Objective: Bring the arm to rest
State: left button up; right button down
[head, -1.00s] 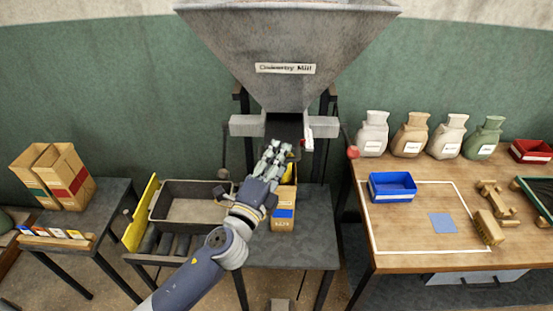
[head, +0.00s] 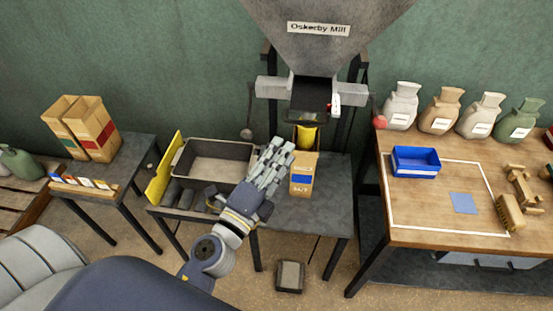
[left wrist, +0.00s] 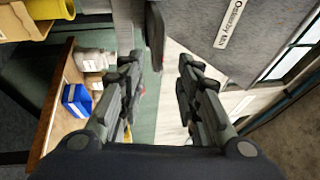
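My left gripper (head: 275,163) is in the middle of the head view, just left of a tan paper bag with a blue label (head: 302,180). Its fingers stand apart with nothing between them in the left wrist view (left wrist: 158,72). The bag stands upright on the dark stand under the mill's spout, and a yellow part (head: 306,138) shows at its top. The gripper appears clear of the bag. My right gripper is in neither view.
The grey mill hopper (head: 328,50) hangs above the stand. A metal tray (head: 215,151) lies left of the gripper. At right, a wooden table (head: 420,225) carries a blue bin (head: 415,162) and several sacks. At left, a small table holds two paper bags (head: 88,130).

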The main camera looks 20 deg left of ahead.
pick_arm(q)
jog(key=shift+s+a+f, duration=0.15)
jog(key=shift+s+f, duration=0.05)
jog(key=shift+s, duration=0.2)
dwell(0.3)
